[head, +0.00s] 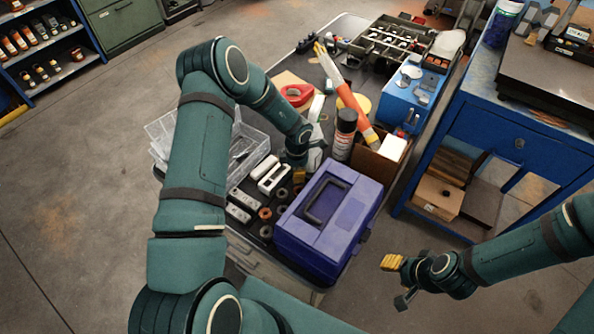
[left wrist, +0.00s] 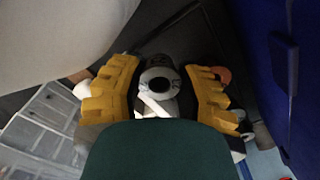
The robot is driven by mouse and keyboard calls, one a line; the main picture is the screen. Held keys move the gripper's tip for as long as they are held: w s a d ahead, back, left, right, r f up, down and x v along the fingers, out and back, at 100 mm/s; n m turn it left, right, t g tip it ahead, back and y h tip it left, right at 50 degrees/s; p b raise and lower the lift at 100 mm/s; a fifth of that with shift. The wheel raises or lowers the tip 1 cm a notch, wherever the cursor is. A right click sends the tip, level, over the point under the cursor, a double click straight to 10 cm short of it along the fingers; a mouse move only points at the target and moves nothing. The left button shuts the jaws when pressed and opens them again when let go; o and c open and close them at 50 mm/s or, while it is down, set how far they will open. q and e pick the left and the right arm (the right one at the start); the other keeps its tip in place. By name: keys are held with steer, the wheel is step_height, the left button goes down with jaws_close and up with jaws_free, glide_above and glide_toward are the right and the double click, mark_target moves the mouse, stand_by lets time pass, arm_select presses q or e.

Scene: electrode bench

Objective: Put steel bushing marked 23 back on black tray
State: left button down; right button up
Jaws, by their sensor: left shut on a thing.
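My left gripper (left wrist: 160,92) has its yellow fingers on both sides of a grey ring-shaped steel bushing (left wrist: 160,78) in the left wrist view and is shut on it. Dark marks show on the bushing, but I cannot read a number. In the head view this gripper (head: 299,176) is low between the blue toolbox and the white blocks, and its bushing is hidden there. Several other bushings (head: 265,213) stand on the dark surface to its left; I cannot make out a black tray's edge. My right gripper (head: 398,280) is open and empty, off the bench's right side.
A blue toolbox (head: 330,222) stands close right of my left gripper. White blocks (head: 268,174) and a clear divided case (head: 245,150) lie to the left. A black spray can (head: 344,135) and a cardboard box (head: 378,160) stand behind.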

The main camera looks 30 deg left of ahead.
arm_select(q)
steer(key=shift+f, duration=0.7)
steer(key=c, duration=0.6)
jaws_free()
steer(key=shift+o, duration=0.2)
steer(key=shift+r, duration=0.1)
step_height(320, 180, up, 12)
step_height(320, 180, up, 5)
steer(key=p, duration=0.6)
stand_by(0.5)
